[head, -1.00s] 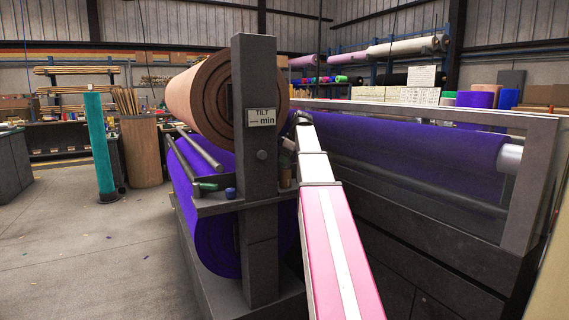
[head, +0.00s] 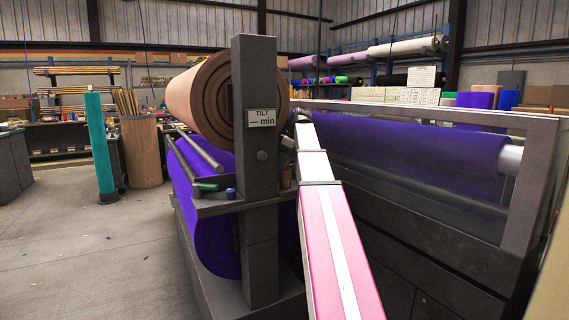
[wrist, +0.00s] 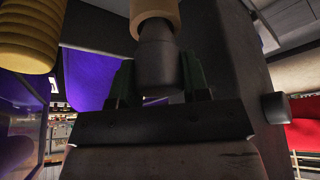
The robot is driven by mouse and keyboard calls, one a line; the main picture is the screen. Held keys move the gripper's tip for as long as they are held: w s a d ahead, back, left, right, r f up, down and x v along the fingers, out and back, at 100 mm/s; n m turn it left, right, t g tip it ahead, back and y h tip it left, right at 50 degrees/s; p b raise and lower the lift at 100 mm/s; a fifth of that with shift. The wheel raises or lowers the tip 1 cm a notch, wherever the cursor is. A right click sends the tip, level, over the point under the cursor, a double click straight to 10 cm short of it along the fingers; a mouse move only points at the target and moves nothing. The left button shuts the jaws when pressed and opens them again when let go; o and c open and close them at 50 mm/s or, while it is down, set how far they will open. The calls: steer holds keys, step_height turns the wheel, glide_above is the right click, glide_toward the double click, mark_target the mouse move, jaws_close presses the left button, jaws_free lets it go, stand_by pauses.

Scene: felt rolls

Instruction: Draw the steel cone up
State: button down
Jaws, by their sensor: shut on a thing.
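In the wrist view a dark grey steel cone (wrist: 158,62) stands upright in the middle, with a tan collar (wrist: 154,12) at its top edge. My gripper (wrist: 158,84) has its dark green fingers on both sides of the cone and is shut on it. In the head view my pink and white arm reaches up beside the grey post, and my gripper and the cone cannot be made out there.
The grey post (head: 256,220) with a "TILT min" sign (head: 262,118) stands just left of my arm. A brown felt roll (head: 205,100) and purple felt (head: 210,235) are beyond it. A small blue pot (head: 231,193) sits on the ledge. Open floor (head: 90,260) lies left.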

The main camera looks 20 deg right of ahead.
steer(key=c, duration=1.9)
jaws_free()
steer(key=shift+w+r, duration=0.1)
steer(key=shift+r, duration=0.1)
steer(key=o, duration=1.3)
steer(key=v, duration=1)
steer(key=shift+s+d+r, duration=0.15)
steer(key=shift+s+r, duration=0.1)
steer(key=shift+r, duration=0.05)
